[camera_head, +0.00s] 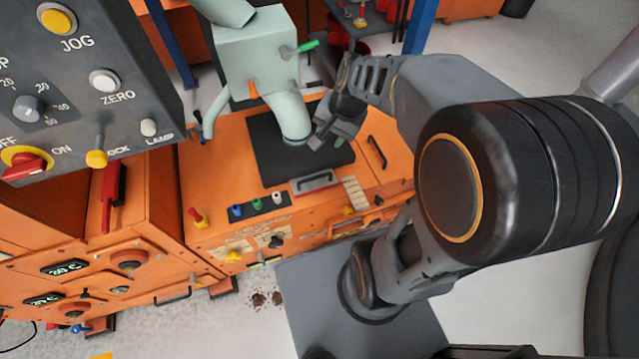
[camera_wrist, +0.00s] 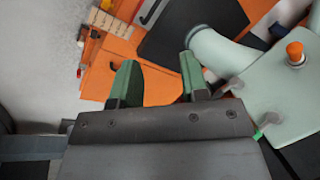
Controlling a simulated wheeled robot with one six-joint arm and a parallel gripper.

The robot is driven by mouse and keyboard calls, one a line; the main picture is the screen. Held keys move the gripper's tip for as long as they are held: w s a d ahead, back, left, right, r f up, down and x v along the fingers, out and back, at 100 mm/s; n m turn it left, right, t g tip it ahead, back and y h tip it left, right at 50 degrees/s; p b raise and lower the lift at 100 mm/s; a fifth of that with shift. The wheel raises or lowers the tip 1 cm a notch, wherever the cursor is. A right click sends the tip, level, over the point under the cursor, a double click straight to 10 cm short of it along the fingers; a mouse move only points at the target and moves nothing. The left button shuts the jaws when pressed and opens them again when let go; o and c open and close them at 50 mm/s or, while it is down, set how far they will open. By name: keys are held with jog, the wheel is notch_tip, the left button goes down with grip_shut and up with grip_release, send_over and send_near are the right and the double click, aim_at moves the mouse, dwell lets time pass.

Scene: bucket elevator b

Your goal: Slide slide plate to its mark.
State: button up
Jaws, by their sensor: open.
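The slide plate appears to be the flat black plate (camera_head: 268,165) on top of the orange cabinet, under the pale green spout. A grey bar handle (camera_head: 315,181) sits at its front edge. A pale ruled strip (camera_head: 356,193) lies just right of the handle; I cannot tell which line on it is the mark. My gripper (camera_head: 325,137) is above the plate's right part, beside the spout, and holds nothing. In the wrist view its two green-tipped fingers (camera_wrist: 157,78) are apart, with the black plate (camera_wrist: 185,28) beyond them and the ruled strip (camera_wrist: 110,22) at upper left.
The pale green machine housing (camera_head: 258,55) and its spout (camera_head: 290,117) stand close left of my gripper. An orange knob (camera_wrist: 295,50) sits on the housing. A control panel (camera_head: 75,85) fills the upper left. Coloured switches (camera_head: 257,204) line the cabinet front.

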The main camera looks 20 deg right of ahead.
aim_at(315, 177)
jog(key=w+d+f+m+y+b, duration=0.1)
jog(key=w+d+f+m+b, duration=0.15)
jog(key=f, duration=0.35)
jog(key=w+d+f+m+b, duration=0.1)
jog(key=w+f+m+b, duration=0.2)
jog(key=f, duration=0.4)
jog(key=w+d+f+m+y+b, duration=0.1)
jog(key=f+m+b, duration=0.1)
jog(key=f+m, duration=0.3)
jog(key=shift+n, duration=0.65)
jog(key=b+x, duration=0.2)
jog(key=x, duration=0.5)
jog(key=b+x, duration=0.1)
jog(key=x, duration=0.6)
jog(key=shift+s+b, duration=0.2)
jog(key=shift+b, duration=0.15)
jog(key=shift+c, duration=0.5)
grip_shut()
